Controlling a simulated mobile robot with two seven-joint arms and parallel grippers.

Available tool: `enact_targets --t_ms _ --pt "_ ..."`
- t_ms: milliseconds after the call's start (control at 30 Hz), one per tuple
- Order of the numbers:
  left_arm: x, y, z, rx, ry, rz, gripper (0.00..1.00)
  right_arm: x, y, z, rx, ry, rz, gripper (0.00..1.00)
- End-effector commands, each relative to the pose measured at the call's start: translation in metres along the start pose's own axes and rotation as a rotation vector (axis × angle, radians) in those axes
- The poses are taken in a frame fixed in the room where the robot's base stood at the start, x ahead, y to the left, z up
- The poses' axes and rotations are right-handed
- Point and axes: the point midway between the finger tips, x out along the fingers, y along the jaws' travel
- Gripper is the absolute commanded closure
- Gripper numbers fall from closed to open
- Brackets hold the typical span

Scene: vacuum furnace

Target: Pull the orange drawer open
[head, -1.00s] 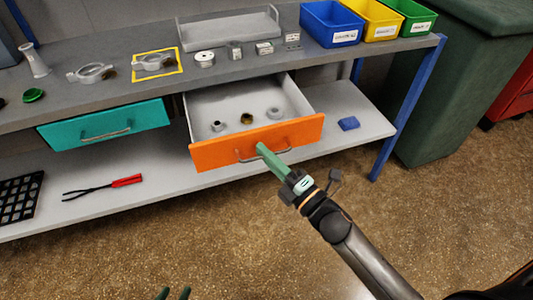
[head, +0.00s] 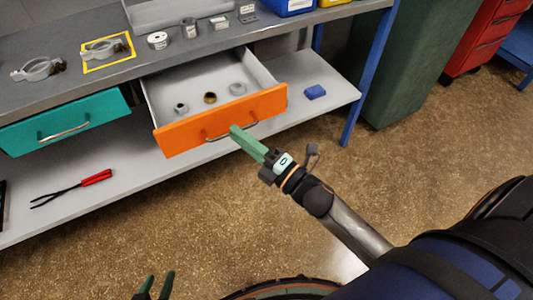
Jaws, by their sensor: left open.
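The orange drawer (head: 180,136) is pulled out from under the grey workbench, its inside showing. Its curved metal handle (head: 213,137) is on the front panel. The exact grip is partly hidden by the fingers. Several small round parts lie in the drawer, one brass-coloured (head: 210,97). My left gripper (head: 156,284) is at the bottom edge, its two green fingertips apart, empty and far from the drawer.
A closed teal drawer (head: 25,136) is to the left. The lower shelf (head: 135,176) bears red-handled tongs (head: 72,187) and a blue block (head: 315,92). A blue table leg (head: 367,75) and a green cabinet (head: 405,65) stand right. The floor before the bench is clear.

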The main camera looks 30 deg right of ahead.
Motion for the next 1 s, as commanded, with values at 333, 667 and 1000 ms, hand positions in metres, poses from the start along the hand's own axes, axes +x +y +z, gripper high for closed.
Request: enact_targets --t_ms 333,667,1000 --pt "0.001 0.0 0.001 0.0 0.0 0.0 0.5 -0.068 -0.001 0.0 0.001 -0.001 -0.004 0.75" --pt "0.001 0.0 0.001 -0.001 -0.001 0.0 0.5 -0.101 0.0 0.0 0.0 -0.001 0.0 0.75" --pt "0.001 0.001 0.001 -0.005 0.0 0.001 0.5 -0.102 0.0 0.0 -0.001 -0.001 0.001 0.75"
